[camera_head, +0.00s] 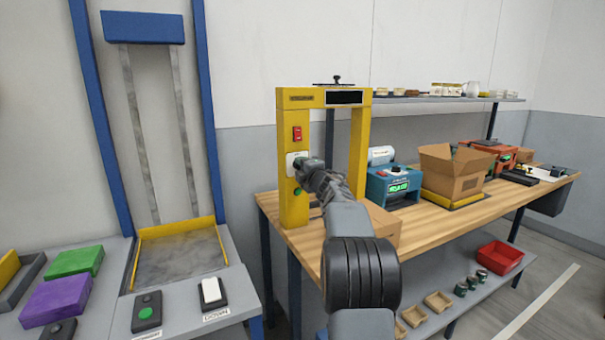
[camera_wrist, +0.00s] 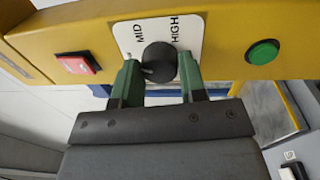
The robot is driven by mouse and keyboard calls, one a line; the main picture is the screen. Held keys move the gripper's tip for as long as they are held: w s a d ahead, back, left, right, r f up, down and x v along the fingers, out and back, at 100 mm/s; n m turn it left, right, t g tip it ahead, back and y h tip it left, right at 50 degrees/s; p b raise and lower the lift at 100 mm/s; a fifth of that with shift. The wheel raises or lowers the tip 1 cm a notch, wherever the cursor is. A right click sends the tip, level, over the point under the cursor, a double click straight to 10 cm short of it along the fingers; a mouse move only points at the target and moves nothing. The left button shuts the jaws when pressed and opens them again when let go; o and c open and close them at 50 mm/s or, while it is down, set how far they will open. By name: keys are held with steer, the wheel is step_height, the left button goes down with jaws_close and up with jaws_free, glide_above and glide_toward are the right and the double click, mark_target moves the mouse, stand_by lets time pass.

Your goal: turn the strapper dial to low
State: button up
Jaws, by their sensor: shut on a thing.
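The strapper (camera_head: 292,206) is a yellow upright frame at the near end of the wooden bench. Its dial (camera_wrist: 160,58) is a round black knob on a white label plate (camera_wrist: 140,29). The plate shows MID and HIGH in the wrist view; no LOW label is visible there. My gripper (camera_head: 303,166) reaches the strapper's front post, and its green fingers in the wrist view (camera_wrist: 159,74) are shut on the dial, one on each side. I cannot tell which setting the dial points at. In the head view my gripper mostly hides the dial.
A red rocker switch (camera_head: 297,133) sits above the dial and a green button (camera_wrist: 263,52) below it, both close to my fingers. A teal machine (camera_head: 393,188) and a cardboard box (camera_head: 452,172) stand further along the bench (camera_head: 425,225). A blue-framed lift (camera_head: 100,120) is at left.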

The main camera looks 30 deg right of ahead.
steer(key=shift+n+b, duration=0.8)
steer(key=shift+n, duration=1.7)
steer(key=shift+n+y, duration=0.3)
steer(key=shift+y, duration=0.1)
steer(key=o, duration=0.9)
steer(key=s, duration=0.4)
steer(key=s+b, duration=0.1)
steer(key=s, duration=0.4)
steer(key=s+a+f+b, duration=0.1)
steer(key=s, duration=0.3)
steer(key=shift+s+a, duration=0.1)
steer(key=shift+s, duration=0.25)
